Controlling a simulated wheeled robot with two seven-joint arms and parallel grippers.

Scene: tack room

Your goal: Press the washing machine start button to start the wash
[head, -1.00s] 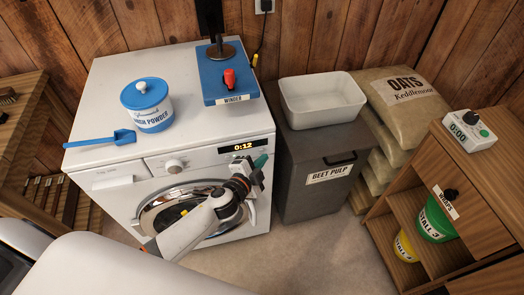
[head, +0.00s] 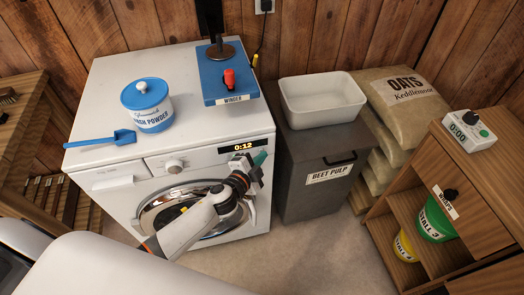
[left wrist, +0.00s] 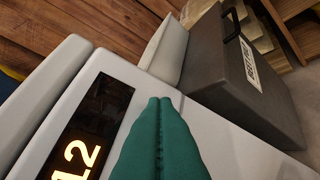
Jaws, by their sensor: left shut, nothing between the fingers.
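The white washing machine (head: 110,75) stands against the wall, with a round door, a dial (head: 174,166) and a lit display (head: 243,147) reading 0:12. My left gripper (head: 261,157) is at the right end of its control panel, just below and right of the display. The teal fingers are shut and empty. In the left wrist view the fingers (left wrist: 160,103) lie together over the white panel beside the display (left wrist: 84,135). I cannot tell whether they touch it. I see no start button; the fingers may cover it. My right gripper is not in view.
A washing powder tub (head: 148,104), a blue scoop (head: 101,139) and a blue winder (head: 228,83) sit on the machine. A dark beet pulp bin (head: 316,194) with a white basin (head: 323,97) stands close to the right. Farther right is a wooden cabinet (head: 483,186).

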